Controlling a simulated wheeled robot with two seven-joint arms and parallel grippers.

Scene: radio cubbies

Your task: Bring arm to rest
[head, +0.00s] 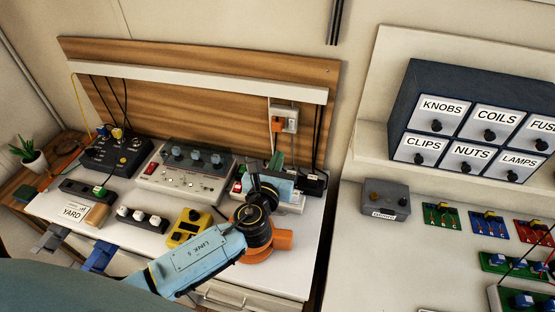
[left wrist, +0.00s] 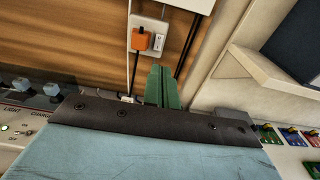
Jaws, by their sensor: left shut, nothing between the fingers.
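My left arm (head: 200,260) reaches in from the lower left over the white desk. Its left gripper (head: 276,161) has green fingers, partly hidden behind the wrist, above the back right part of the desk. In the left wrist view the two green fingers (left wrist: 162,86) lie side by side, shut and empty. They point toward the wooden back panel (left wrist: 60,40), below the wall outlet. The orange plug (head: 277,125) is in that outlet; I cannot tell the gap between it and the fingers. My right gripper is not in view.
A grey console (head: 186,174), a black control box (head: 117,152) and a yellow device (head: 189,228) stand on the desk. At right are a labelled drawer cabinet (head: 470,118) on a shelf, a grey box (head: 386,199) and several coloured boards. Black cables hang near the outlet.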

